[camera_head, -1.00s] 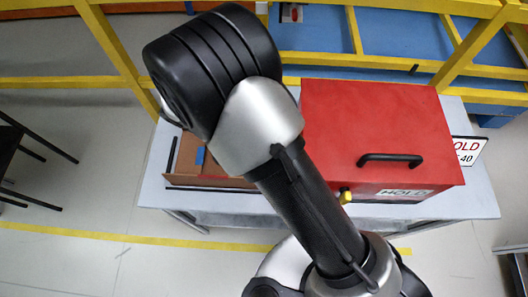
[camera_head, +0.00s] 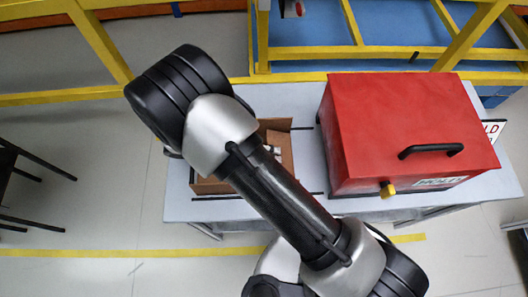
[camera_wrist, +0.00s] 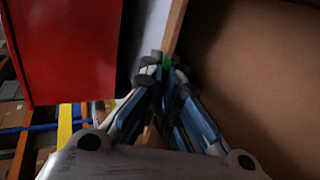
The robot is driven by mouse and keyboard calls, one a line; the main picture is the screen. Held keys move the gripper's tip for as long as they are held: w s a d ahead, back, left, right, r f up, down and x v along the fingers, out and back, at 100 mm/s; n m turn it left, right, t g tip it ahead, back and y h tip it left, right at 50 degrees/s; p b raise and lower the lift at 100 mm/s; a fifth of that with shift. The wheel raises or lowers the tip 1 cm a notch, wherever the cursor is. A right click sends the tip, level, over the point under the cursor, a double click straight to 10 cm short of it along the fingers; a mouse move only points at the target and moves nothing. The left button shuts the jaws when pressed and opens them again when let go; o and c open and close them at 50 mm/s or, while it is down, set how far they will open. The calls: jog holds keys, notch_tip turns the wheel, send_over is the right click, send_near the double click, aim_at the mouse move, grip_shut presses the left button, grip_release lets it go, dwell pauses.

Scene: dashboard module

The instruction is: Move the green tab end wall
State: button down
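In the wrist view, the brown end wall (camera_wrist: 174,28) shows as a thin upright edge, with a small green tab (camera_wrist: 167,61) at its near end. My gripper (camera_wrist: 164,72) has one fingertip on each side of this tab, close together, and looks shut on the wall there. The fingers cover part of the tab. The brown box (camera_wrist: 265,60) opens to the right of the wall. In the head view, the box (camera_head: 212,187) sits on the pale table, and my arm hides much of it. The green tab cannot be made out there.
A red box with a black handle (camera_head: 405,120) stands on the table (camera_head: 480,192) right of the brown box; its red side (camera_wrist: 65,50) also shows in the wrist view. A yellow-framed blue rack (camera_head: 330,60) is behind.

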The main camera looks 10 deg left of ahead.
jog(key=shift+d, duration=0.1)
jog(key=c, duration=1.8)
grip_release()
